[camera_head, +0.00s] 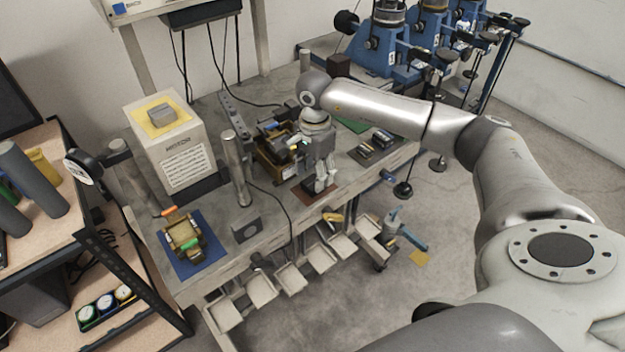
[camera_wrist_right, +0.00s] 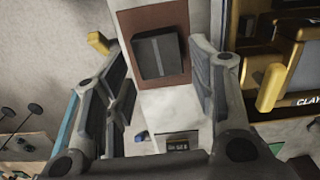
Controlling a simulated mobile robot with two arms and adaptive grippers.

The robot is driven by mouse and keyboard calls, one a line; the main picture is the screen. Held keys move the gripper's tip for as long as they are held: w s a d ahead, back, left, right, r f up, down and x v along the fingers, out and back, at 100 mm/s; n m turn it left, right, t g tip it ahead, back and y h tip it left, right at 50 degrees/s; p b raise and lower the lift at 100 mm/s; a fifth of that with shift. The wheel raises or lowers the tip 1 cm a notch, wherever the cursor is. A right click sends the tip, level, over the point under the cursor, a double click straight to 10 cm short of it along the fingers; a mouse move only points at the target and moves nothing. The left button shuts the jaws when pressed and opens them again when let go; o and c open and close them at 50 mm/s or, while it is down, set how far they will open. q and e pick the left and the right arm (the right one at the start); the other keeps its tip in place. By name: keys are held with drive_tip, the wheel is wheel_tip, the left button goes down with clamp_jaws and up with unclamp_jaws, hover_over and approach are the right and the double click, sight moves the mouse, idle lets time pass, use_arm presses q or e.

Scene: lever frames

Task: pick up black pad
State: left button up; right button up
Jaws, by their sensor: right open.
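The black pad (camera_wrist_right: 160,53), a dark square block, lies on a reddish-brown mat (camera_wrist_right: 128,24) on the workbench in the right wrist view. My right gripper (camera_wrist_right: 158,75) is open, with one finger to the left and one to the right of the pad in the picture. The fingers look apart from the pad, and nothing is between them in a grip. My left gripper is not in view.
A yellow-and-black box (camera_wrist_right: 285,60) stands close to the right finger in the wrist view. In the head view, a grey cylinder (camera_head: 235,165) and a white box (camera_head: 170,138) stand left of the gripper. Open bins (camera_head: 290,277) hang below the bench edge.

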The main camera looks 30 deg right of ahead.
drive_tip(key=shift+s+f, duration=0.1)
drive_tip(key=shift+f, duration=1.1)
drive_tip(key=shift+c, duration=0.9)
drive_tip(key=c, duration=0.9)
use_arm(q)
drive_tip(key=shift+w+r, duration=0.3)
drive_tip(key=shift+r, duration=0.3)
use_arm(e)
drive_tip(key=shift+r, duration=0.1)
